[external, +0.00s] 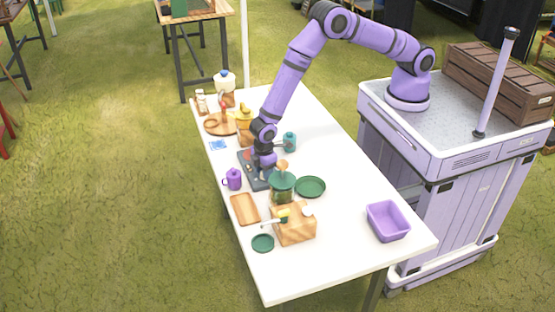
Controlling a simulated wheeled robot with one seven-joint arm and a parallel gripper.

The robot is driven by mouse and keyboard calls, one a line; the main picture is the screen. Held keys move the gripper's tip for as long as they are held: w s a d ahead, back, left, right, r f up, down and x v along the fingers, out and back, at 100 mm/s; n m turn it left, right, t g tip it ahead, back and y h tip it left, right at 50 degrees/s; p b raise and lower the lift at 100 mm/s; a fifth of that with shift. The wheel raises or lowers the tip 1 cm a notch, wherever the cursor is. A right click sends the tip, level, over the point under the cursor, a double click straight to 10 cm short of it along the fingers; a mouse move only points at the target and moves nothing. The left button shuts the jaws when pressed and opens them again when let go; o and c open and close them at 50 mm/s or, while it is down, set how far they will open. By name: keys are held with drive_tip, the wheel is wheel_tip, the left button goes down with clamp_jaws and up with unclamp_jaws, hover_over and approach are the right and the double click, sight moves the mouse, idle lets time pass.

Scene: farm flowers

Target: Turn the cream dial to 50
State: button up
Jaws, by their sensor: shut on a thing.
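A dark grey panel (247,163) lies near the left edge of the white table. My gripper (264,174) points down over this panel, with its fingertips low at the panel's surface. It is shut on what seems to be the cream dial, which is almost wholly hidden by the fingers. The dial's scale, its pointer and the number 50 are too small or covered to read.
Close around the panel stand a purple mug (233,179), a green jar (282,189), a teal bottle (290,142) and a yellow pot (244,117). A green plate (311,187), wooden block (297,226) and purple tub (388,221) are nearer. The table's right side is mostly clear.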

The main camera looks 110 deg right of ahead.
idle(0.3)
drive_tip(key=o, duration=0.9)
wheel_tip(320, 180, up, 11)
drive_tip(key=shift+f, duration=0.1)
